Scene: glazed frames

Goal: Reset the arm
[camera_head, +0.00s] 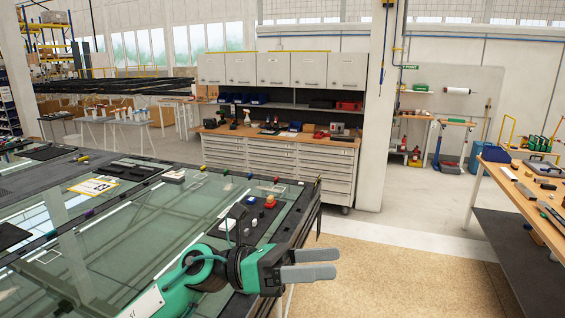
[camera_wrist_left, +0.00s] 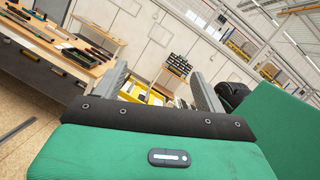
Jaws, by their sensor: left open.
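My left arm comes in from the bottom left in the head view, green with a black wrist. Its gripper (camera_head: 310,263) reaches past the right edge of the glass-topped table (camera_head: 140,232), above the tan floor. The two grey fingers point right and have a narrow gap with nothing between them. In the left wrist view the fingers of this gripper (camera_wrist_left: 158,92) stand well apart, open and empty. My right gripper is in neither view.
A wooden workbench (camera_head: 520,190) with tools stands at the right. Drawer cabinets (camera_head: 280,165) stand at the back. The tan floor (camera_head: 400,280) between is clear.

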